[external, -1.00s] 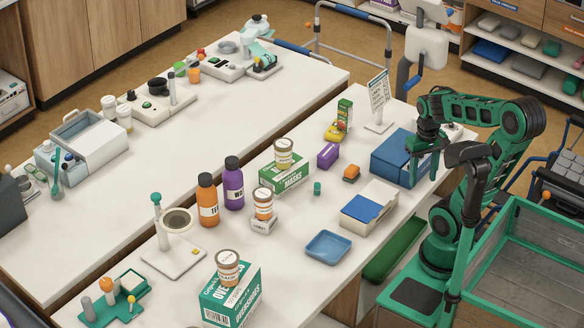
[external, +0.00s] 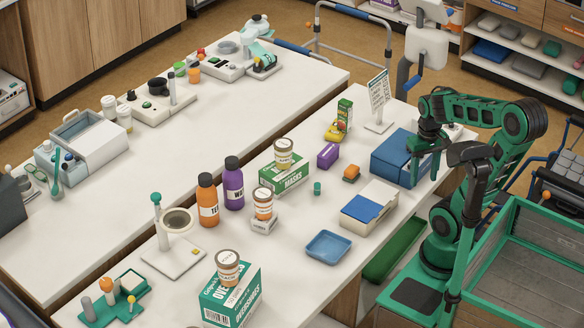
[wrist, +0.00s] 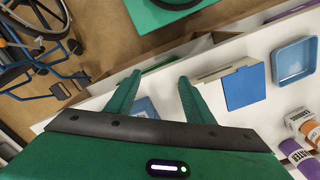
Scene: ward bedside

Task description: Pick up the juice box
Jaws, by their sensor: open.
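A small upright green carton with an orange patch, which looks like the juice box (external: 344,113), stands toward the far right end of the near table, behind a yellow item. Its print is too small to read. I cannot make it out in the wrist view. My gripper (external: 424,165) is open and empty, pointing down at the right edge of the table beside a blue box, well to the right of the carton. The wrist view shows my two green fingers (wrist: 159,76) spread apart, with part of a blue surface below and between them.
The blue box (external: 388,160) stands between my gripper and the carton. A sign on a stand (external: 379,97), a yellow item (external: 334,131), a purple box (external: 328,155) and an orange item (external: 351,173) are near the carton. A blue tray (external: 328,247) lies nearer the front.

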